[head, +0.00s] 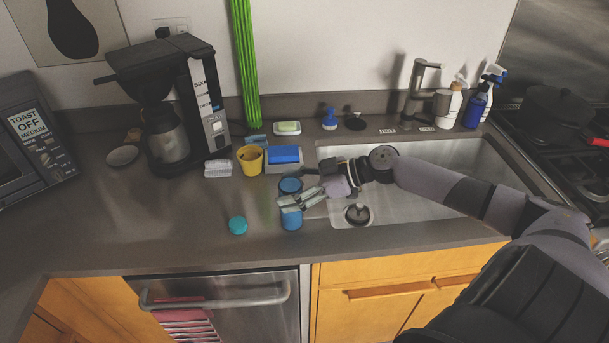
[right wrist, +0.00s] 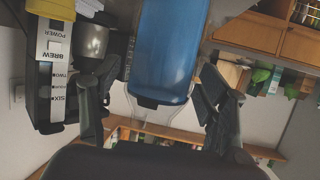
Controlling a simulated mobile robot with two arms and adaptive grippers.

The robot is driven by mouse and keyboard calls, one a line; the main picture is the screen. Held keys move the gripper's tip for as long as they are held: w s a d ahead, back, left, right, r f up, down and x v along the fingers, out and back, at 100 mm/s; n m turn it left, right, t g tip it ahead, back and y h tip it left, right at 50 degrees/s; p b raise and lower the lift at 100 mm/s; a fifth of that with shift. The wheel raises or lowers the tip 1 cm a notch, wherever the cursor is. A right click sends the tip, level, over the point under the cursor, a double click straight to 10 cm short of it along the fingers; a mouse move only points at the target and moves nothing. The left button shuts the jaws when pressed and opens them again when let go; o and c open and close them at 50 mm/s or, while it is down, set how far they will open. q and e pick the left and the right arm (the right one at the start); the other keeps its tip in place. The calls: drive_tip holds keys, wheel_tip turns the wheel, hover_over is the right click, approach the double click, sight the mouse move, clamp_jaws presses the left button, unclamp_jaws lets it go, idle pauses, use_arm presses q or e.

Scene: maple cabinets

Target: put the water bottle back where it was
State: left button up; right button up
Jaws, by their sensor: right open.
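The blue water bottle (head: 291,220) stands on the counter just left of the sink. My right gripper (head: 300,200) reaches in from the right across the sink, and its fingers cover the middle of the bottle. In the right wrist view the bottle (right wrist: 165,45) lies between the two open fingers of the right gripper (right wrist: 158,85), with a visible gap on each side. Whether any finger touches it cannot be told. My left gripper is not in view.
A teal round object (head: 237,225) lies left of the bottle. Behind are a yellow cup (head: 250,160), a grey holder with a blue sponge (head: 284,155) and a coffee maker (head: 170,100). The sink (head: 440,200) is right. The left front counter is clear.

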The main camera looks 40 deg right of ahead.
drive_tip(key=shift+s+d+b, duration=0.15)
drive_tip(key=shift+d+b, duration=0.1)
drive_tip(key=shift+b, duration=0.1)
drive_tip(key=b+v, duration=0.1)
drive_tip(key=v, duration=1)
drive_tip(key=shift+r+b, duration=0.25)
drive_tip(key=shift+b, duration=0.1)
drive_tip(key=shift+s, duration=0.2)
